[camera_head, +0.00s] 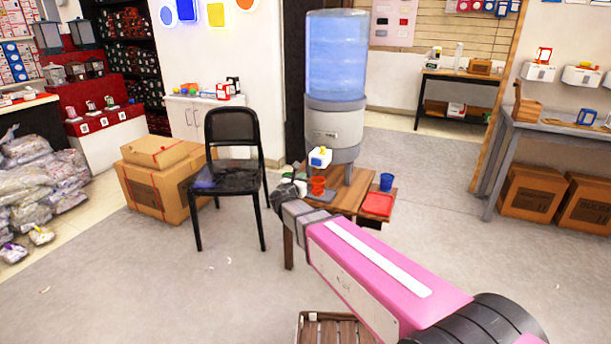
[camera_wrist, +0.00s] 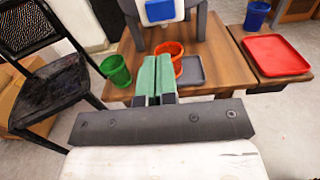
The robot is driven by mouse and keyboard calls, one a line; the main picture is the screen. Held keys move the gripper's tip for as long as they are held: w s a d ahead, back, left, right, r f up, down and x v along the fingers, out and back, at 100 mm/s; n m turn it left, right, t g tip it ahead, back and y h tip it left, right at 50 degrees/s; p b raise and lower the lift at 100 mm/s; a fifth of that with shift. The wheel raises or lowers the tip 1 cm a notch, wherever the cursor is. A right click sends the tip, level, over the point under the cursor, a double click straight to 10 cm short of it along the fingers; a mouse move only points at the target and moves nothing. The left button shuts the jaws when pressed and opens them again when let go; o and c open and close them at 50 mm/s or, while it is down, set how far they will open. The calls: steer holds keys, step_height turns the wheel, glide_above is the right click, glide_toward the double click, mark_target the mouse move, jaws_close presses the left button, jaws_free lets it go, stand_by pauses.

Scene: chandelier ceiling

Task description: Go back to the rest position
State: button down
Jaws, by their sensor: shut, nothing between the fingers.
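My gripper (camera_wrist: 155,75) is in the wrist view, with its two green fingers side by side and shut, nothing between them. It points toward the small wooden table (camera_head: 344,199) and looks to be over or just in front of its near edge. In the head view my pink arm hides part of the table, and the fingers are hard to make out. An orange cup (camera_wrist: 170,52) stands just beyond the fingertips, beside a grey tray (camera_wrist: 193,70). A green cup (camera_wrist: 116,71) is left of the fingers.
A water dispenser (camera_head: 336,80) stands on the table. A blue cup (camera_head: 386,182) and a red tray (camera_head: 377,204) are at the right. A black chair (camera_head: 230,178) stands close on the left, near cardboard boxes (camera_head: 160,185). Grey floor at the right is free.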

steer(key=shift+s, duration=0.2)
steer(key=s+d+f+m+g, duration=0.3)
steer(key=d+f+m+g, duration=0.1)
steer(key=d+m, duration=0.25)
steer(key=s+d+f+m+g+h, duration=0.1)
steer(key=s+d+f+m+g, duration=0.2)
steer(key=d+m, duration=0.35)
steer(key=s+d+f+m+g, duration=0.4)
steer(key=d+m, duration=0.1)
steer(key=d, duration=0.4)
steer(key=s+d+f+m+g+y, duration=0.2)
steer(key=s+m+g+y, duration=0.1)
steer(key=s+m, duration=0.3)
steer(key=s+d+f+m+g+y, duration=0.2)
steer(key=s+f+m+g+y, duration=0.1)
steer(key=s+m, duration=0.4)
steer(key=shift+d+m+y, duration=0.3)
steer(key=shift+m+y, duration=0.2)
steer(key=shift+y, duration=0.1)
stand_by(0.9)
